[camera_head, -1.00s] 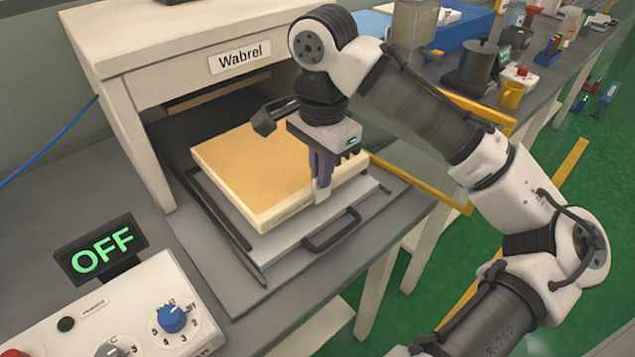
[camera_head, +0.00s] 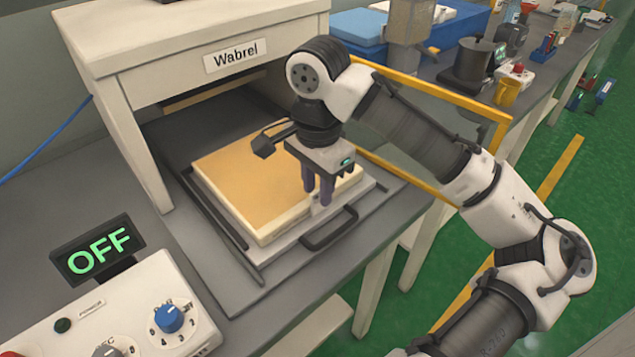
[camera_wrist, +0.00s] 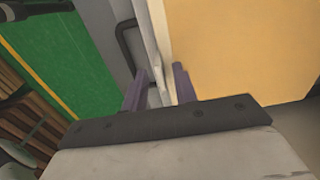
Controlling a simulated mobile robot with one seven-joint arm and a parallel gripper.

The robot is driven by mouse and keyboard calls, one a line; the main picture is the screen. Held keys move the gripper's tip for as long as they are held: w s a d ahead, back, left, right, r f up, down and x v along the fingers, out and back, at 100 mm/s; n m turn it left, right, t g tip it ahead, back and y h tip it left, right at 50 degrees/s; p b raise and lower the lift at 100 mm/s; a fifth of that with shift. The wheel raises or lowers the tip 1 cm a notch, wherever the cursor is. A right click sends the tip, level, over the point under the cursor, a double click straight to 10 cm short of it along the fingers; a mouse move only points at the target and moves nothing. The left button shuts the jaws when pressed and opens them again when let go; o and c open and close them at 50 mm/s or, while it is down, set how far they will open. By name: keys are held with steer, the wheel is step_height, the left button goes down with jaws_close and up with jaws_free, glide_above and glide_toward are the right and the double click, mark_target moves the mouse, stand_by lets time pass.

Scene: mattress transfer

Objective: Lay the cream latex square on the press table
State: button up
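The cream latex square (camera_head: 245,180), a thick slab with a tan-yellow top, lies flat on the press table (camera_head: 355,192), a grey plate with a dark handle in front of the Wabrel press. In the wrist view the slab's yellow top (camera_wrist: 240,50) fills the right side. My gripper (camera_head: 318,192) is at the slab's front right edge, pointing down. Its purple fingers stand apart in the wrist view (camera_wrist: 160,85), with pale edge strips visible between them. I see nothing clamped. Exact contact with the slab's edge cannot be told.
The press frame (camera_head: 215,50) stands over the rear of the plate. A dark handle (camera_head: 328,230) is at the plate's front. An OFF display (camera_head: 98,250) and a control box (camera_head: 130,315) are at left. Yellow rails (camera_head: 430,85) stand at right.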

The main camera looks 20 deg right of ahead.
step_height(320, 180, up, 12)
steer(key=shift+r, duration=0.15)
stand_by(0.5)
